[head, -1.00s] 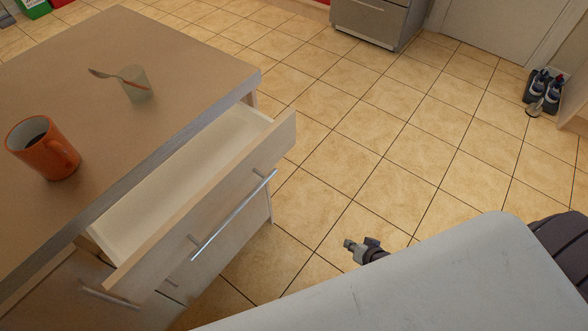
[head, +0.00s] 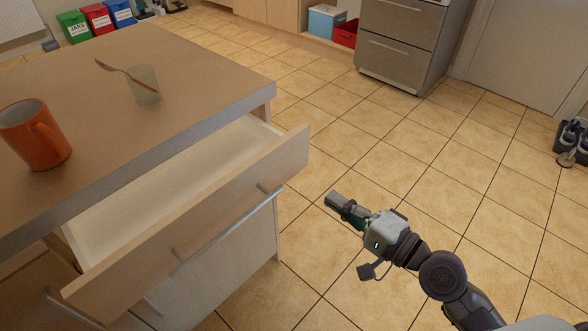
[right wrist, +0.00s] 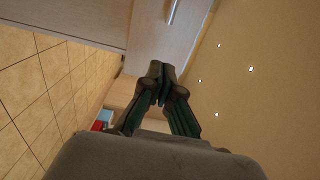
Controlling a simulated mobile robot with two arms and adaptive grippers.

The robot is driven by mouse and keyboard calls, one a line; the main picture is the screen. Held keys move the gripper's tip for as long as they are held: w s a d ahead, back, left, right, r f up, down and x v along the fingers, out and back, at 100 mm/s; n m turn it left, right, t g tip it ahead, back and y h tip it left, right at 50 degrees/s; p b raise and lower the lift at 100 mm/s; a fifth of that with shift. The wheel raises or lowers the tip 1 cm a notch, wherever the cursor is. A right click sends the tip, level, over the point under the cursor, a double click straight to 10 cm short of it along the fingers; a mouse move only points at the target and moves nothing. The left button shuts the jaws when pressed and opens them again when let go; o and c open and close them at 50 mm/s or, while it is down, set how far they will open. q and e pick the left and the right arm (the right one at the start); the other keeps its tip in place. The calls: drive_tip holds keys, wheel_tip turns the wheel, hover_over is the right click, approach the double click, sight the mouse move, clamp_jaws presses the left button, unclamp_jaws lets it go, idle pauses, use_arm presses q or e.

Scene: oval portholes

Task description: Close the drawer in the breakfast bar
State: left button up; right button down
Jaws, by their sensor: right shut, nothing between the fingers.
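The breakfast bar (head: 200,65) stands at the left in the head view. Its top drawer (head: 205,222) is pulled out, and its pale inside (head: 160,190) looks empty. A long metal bar handle (head: 230,230) runs along the drawer front. My right gripper (head: 334,199) is shut and empty, to the right of the drawer front and apart from it. In the right wrist view its fingers (right wrist: 157,70) meet at the tips, with a pale panel and a metal handle (right wrist: 173,12) beyond them. My left gripper is not in view.
An orange mug (head: 35,137) and a translucent cup (head: 145,84) with a spoon stand on the bar top. Tiled floor (head: 400,150) is open to the right.

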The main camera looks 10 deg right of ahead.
drive_tip(key=p+x, duration=0.1)
drive_tip(key=x, duration=0.9)
drive_tip(key=shift+x, duration=0.8)
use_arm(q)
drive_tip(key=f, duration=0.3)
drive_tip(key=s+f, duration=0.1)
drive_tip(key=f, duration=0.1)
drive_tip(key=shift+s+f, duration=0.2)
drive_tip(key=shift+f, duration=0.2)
use_arm(e)
drive_tip(key=shift+w+a, duration=0.15)
drive_tip(key=shift+w, duration=0.15)
drive_tip(key=p, duration=0.2)
approach(247, 148)
drive_tip(key=w+r, duration=0.1)
drive_tip(key=w+a+r, duration=0.1)
drive_tip(key=r, duration=0.1)
drive_tip(key=shift+w+a, duration=0.15)
drive_tip(key=shift+a, duration=0.2)
drive_tip(key=x, duration=0.3)
drive_tip(key=b+x, duration=0.1)
drive_tip(key=x, duration=0.3)
drive_tip(key=shift+f, duration=0.25)
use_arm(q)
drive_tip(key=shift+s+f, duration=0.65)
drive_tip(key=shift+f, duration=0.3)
use_arm(e)
drive_tip(key=shift+r, duration=0.3)
